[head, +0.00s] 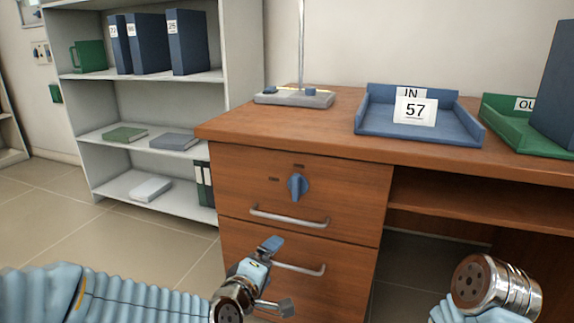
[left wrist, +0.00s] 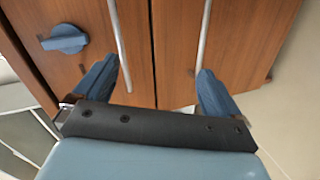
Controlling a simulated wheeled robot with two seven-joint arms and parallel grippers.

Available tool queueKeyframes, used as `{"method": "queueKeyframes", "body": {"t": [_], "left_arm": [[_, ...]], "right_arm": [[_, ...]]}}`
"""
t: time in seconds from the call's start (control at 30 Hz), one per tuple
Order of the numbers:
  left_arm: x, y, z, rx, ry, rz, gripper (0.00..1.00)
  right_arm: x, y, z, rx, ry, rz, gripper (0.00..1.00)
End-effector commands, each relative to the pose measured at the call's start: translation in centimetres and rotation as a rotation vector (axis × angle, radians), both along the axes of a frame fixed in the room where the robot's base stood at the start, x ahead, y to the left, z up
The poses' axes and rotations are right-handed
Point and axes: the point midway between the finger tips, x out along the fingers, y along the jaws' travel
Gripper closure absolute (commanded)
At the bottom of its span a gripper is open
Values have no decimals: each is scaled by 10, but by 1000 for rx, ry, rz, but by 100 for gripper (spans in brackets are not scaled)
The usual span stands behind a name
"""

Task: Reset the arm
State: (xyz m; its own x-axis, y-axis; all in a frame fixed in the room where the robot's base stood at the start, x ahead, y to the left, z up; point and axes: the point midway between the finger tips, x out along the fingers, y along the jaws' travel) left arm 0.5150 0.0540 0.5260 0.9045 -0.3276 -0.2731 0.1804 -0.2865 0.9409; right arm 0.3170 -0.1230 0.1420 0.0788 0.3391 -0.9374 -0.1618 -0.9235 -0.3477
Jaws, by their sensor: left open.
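My left gripper (head: 279,276) is open and empty in front of the lower drawer (head: 340,262) of the wooden desk. Its two blue fingers (left wrist: 158,72) are spread apart in the left wrist view, with nothing between them but the drawer fronts and the silver handles behind. The lower drawer's handle (head: 305,269) lies just beyond the fingers; I cannot tell whether they touch it. My right arm shows only as a metal wrist part (head: 490,284) at the lower right, and its gripper is out of view.
The upper drawer (head: 350,195) has a blue knob (head: 297,186) and a silver handle (head: 290,219); both drawers look closed. On the desktop stand a blue IN tray (head: 372,123) with a card reading 57, a green tray (head: 500,128) and a stand base (head: 290,98). A shelf (head: 150,75) stands left.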

Motion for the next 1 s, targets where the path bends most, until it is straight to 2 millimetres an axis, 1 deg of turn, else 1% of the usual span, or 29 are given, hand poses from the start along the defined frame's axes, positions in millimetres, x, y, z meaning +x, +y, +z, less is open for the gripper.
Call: {"method": "queueKeyframes", "body": {"t": [0.03, 0.07, 0.1, 0.17, 0.2, 0.27, 0.3, 0.37, 0.4, 0.47, 0.5, 0.57, 0.6, 0.63, 0.67, 0.7, 0.77, 0.9, 1.0], "left_arm": [[1, 7, -48, 83, 86, -32, 2], [-1, 10, -75, 137, 131, -60, 2], [-7, 16, -110, 205, 193, -101, 2], [-20, 24, -161, 301, 282, -172, 2], [-31, 29, -193, 357, 340, -224, 2], [-52, 37, -235, 430, 421, -307, 2], [-68, 42, -261, 472, 469, -365, 2], [-92, 49, -294, 522, 536, -450, 2], [-109, 52, -313, 550, 575, -508, 2], [-135, 58, -338, 584, 629, -594, 2], [-152, 61, -353, 602, 662, -650, 2], [-179, 66, -373, 623, 710, -737, 2], [-198, 69, -385, 632, 739, -798, 2], [-207, 70, -381, 639, 749, -830, 2], [-202, 69, -358, 642, 737, -820, 2], [-200, 69, -345, 641, 734, -818, 2], [-201, 68, -328, 641, 734, -819, 2], [-202, 66, -287, 641, 734, -821, 2], [-202, 64, -262, 641, 733, -823, 2]], "right_arm": [[0, 0, 0, 0, 0, 0, 35], [0, 0, 0, 0, 0, 0, 35], [0, 0, 0, 0, 0, 0, 35], [0, 0, 0, 0, 0, 0, 35], [0, 0, 0, 0, 0, 0, 35], [0, 0, 0, 0, 0, 0, 35], [0, 0, 0, 0, 0, 0, 35], [0, 0, 0, 0, 0, 0, 35], [0, 0, 0, 0, 0, 0, 35], [0, 0, 0, 0, 0, 0, 35], [0, 0, 0, 0, 0, 0, 35], [0, 0, 0, 0, 0, 0, 35], [0, 0, 0, 0, 0, 0, 35], [0, 0, 8, 0, 1, -1, 35], [-1, 0, 28, 0, 2, 1, 35], [-1, 1, 40, 0, 1, 3, 35], [-1, 2, 57, 1, 0, 4, 35], [-3, 4, 97, 2, 2, 10, 35], [-4, 5, 123, 3, 3, 12, 35]]}}
